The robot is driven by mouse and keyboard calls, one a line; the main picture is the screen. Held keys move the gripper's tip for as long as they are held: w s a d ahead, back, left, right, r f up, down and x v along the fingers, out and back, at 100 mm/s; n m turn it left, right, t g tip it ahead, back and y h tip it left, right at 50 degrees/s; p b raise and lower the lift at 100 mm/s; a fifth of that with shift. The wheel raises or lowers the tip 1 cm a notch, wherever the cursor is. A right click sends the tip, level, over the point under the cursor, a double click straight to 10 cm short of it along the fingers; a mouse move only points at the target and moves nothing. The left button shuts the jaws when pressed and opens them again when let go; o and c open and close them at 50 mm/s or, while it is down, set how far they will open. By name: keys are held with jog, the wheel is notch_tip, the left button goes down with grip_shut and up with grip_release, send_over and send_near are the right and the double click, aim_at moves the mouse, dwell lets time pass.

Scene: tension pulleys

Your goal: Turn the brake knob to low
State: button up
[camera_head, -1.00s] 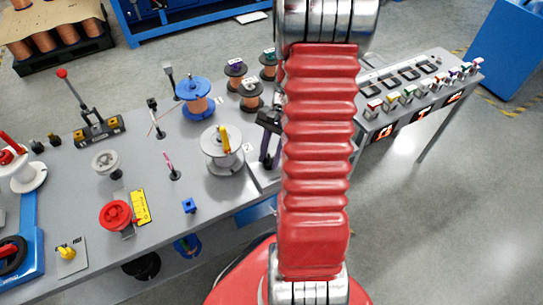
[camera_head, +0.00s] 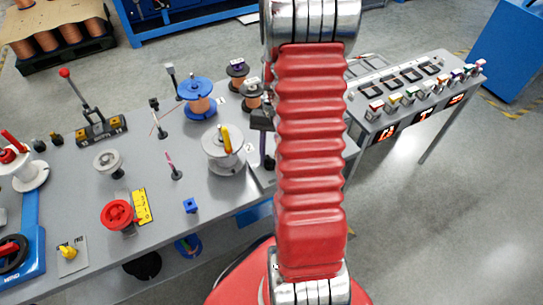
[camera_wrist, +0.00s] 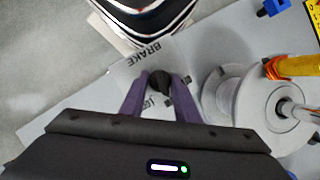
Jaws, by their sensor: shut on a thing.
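The brake knob (camera_wrist: 160,82) is small and dark and sits on a light plate (camera_wrist: 130,75) in the wrist view. The word BRAKE is printed on the plate beside it, upside down, and a second label near my fingers is partly hidden. My gripper (camera_wrist: 160,90) has its purple fingers on both sides of the knob and is shut on it. Which mark the knob points at I cannot tell. In the head view my red arm hides the knob, and only a small part of the gripper shows beside the arm.
A grey-white spool (camera_wrist: 240,100) with an orange-yellow handle (camera_wrist: 295,67) stands close beside the gripper; it also shows in the head view (camera_head: 225,160). A blue spool (camera_head: 197,98) and copper spools stand behind. A console (camera_head: 410,95) with coloured switches is at the right.

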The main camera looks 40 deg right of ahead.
jog(key=shift+s+a+f, duration=0.1)
jog(key=shift+s+a, duration=0.05)
jog(key=shift+s, duration=0.1)
jog(key=o, duration=1)
jog(key=shift+w, duration=0.15)
jog(key=shift+o, duration=0.2)
jog(key=shift+d, duration=0.2)
jog(key=v, duration=1.3)
jog(key=shift+w+r, duration=0.15)
jog(key=shift+r, duration=0.25)
jog(key=shift+d, duration=0.1)
